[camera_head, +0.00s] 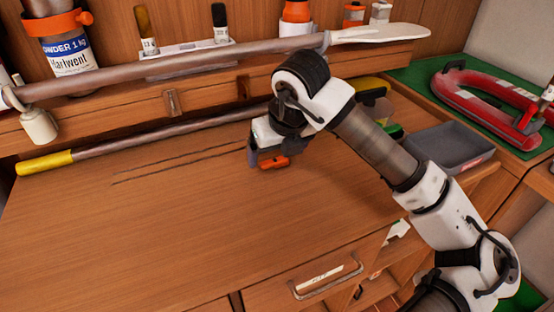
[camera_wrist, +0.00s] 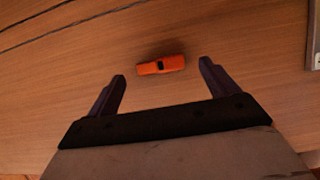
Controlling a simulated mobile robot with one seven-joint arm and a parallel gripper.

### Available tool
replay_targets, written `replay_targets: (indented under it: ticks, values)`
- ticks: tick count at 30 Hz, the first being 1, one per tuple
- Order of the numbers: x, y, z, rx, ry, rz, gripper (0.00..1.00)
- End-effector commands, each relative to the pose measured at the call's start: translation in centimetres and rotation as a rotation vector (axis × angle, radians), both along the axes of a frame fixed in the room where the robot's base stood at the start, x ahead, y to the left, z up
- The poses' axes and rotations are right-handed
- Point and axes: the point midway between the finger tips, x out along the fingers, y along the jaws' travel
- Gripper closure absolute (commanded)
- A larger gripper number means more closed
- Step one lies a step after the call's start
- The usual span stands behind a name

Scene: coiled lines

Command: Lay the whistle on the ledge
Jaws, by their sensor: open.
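An orange whistle with a dark slot (camera_wrist: 161,65) lies on the wooden desktop, between and slightly beyond my fingertips in the wrist view. In the head view the whistle (camera_head: 273,163) shows just below my gripper's body. My gripper (camera_wrist: 162,71) is open, with a finger on each side of the whistle and a gap to both. In the head view my gripper (camera_head: 254,156) is low over the desktop, partly hidden by its own wrist. The ledge (camera_head: 215,95) is the raised wooden shelf along the back of the desk.
A long paddle (camera_head: 210,62) lies along the ledge, with a powder tub (camera_head: 62,45) and a brush tray (camera_head: 190,60) behind. A yellow-ended pole (camera_head: 120,145) lies below it. A grey bin (camera_head: 447,148) stands right. The desktop's left and front are clear.

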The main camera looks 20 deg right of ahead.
Motion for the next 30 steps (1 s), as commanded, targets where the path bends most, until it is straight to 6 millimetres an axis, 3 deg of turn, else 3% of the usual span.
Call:
replay_targets:
  ticks: [6,13,24,30]
  values:
    - [0.9,0.0,-2.2,0.001,0.0,0.0,0.14]
    - [1.0,0.0,-2.4,0.0,-0.001,0.0,0.14]
    - [1.0,0.0,-2.4,0.0,-0.001,0.0,0.61]
    - [1.0,0.0,-2.4,0.0,-0.001,0.0,0.65]
